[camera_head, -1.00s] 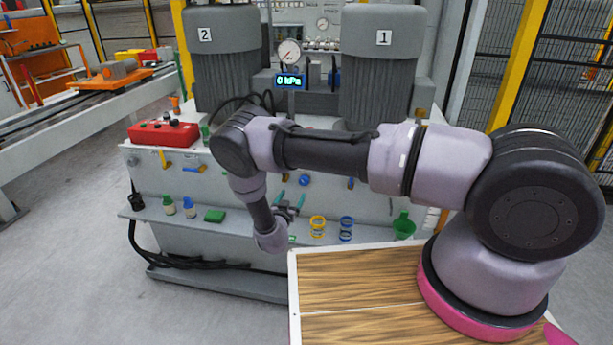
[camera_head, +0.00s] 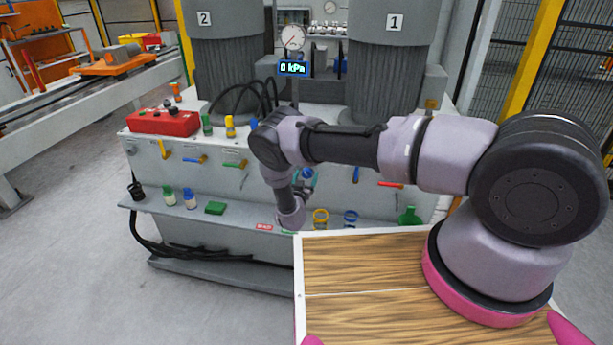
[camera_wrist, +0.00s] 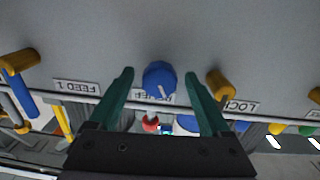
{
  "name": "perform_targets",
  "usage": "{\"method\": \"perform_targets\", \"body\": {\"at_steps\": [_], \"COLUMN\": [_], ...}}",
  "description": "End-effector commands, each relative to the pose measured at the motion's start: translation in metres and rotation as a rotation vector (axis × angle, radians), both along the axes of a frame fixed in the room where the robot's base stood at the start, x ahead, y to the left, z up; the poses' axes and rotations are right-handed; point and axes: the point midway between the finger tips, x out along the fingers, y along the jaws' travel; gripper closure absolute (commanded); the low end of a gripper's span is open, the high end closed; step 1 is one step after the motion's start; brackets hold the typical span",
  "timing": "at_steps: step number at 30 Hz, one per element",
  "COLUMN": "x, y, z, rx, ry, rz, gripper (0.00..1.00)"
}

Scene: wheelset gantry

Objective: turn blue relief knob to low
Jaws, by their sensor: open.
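The blue relief knob (camera_wrist: 159,80) shows in the wrist view on the grey panel, with a white mark on its face. A label, partly hidden behind it, appears to read relief. My gripper (camera_wrist: 160,82) is open, its two green fingers on either side of the knob with a gap on each side. I cannot tell whether the fingertips reach past its face. In the head view my gripper (camera_head: 306,180) is at the panel front, partly hidden by my wrist, and the knob cannot be made out there.
Yellow-brown handles beside the labels Feed 1 (camera_wrist: 77,87) and Lock (camera_wrist: 240,105) flank the knob. Below the panel, a shelf holds bottles, a green block (camera_head: 215,208) and coil springs (camera_head: 321,217). A gauge display (camera_head: 293,68) reads 0 kPa. A red control box (camera_head: 163,122) sits on top.

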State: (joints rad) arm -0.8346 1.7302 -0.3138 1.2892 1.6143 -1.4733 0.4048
Motion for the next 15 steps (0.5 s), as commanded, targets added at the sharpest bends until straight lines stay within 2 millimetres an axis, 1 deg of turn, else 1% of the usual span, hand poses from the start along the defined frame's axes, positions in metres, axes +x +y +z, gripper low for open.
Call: {"method": "perform_targets", "body": {"at_steps": [4, 11, 12, 14, 15], "x": [0.0077, 0.0086, 0.0086, 0.0085, 0.0085], "y": [-0.0022, -0.0023, -0.0023, -0.0023, -0.0023], "z": [0.0000, 0.0002, 0.0002, 0.0003, 0.0002], "rx": [0.000, 0.000, 0.000, 0.000, 0.000], "ry": [0.000, 0.000, 0.000, 0.000, 0.000], "rz": [0.001, 0.001, 0.001, 0.001, 0.001], "gripper": [0.18, 0.18, 0.22, 0.45, 0.60]}}
